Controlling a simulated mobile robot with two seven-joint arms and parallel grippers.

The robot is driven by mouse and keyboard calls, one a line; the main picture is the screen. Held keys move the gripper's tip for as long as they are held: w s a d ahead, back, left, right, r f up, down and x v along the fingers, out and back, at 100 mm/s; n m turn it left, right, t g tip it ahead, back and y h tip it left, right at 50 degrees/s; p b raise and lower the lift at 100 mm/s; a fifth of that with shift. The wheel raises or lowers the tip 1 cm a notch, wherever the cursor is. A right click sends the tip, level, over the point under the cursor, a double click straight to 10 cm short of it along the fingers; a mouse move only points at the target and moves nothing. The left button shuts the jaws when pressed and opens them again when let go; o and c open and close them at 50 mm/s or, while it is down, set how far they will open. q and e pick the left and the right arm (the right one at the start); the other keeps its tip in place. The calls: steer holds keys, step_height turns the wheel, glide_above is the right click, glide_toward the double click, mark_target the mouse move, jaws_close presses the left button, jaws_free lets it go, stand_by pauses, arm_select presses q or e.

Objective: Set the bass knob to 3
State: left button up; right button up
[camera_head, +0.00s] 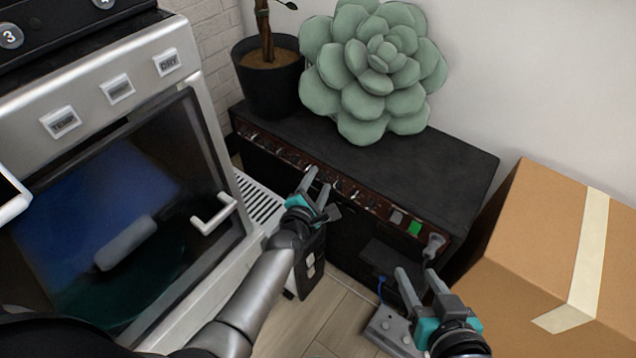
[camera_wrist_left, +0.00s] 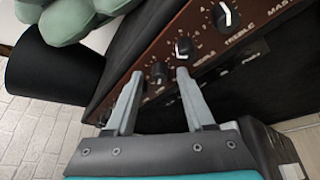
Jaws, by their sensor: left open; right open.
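The black amplifier (camera_head: 440,165) stands against the wall, with a brown-red control panel (camera_wrist_left: 130,62) along its front edge. In the left wrist view a row of black knobs with white pointers runs diagonally. The treble knob (camera_wrist_left: 225,15) has a readable label; a middle knob (camera_wrist_left: 184,47) sits below left of it. The one after that, which seems to be the bass knob (camera_wrist_left: 157,72), appears between my left fingertips; its label is hidden and its setting is unclear. My left gripper (camera_head: 318,182) is open at the panel; contact cannot be told. My right gripper (camera_head: 415,274) is open and empty.
A green succulent cushion (camera_head: 375,75) and a black plant pot (camera_head: 270,85) are at the amplifier's back. An oven (camera_head: 120,190) stands at left, a cardboard box (camera_head: 535,240) at right. A green switch (camera_head: 414,228) and a plug (camera_head: 434,243) are at the panel's right end.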

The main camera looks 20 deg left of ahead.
arm_select(q)
steer(key=shift+c, duration=0.3)
jaws_close()
stand_by(0.5)
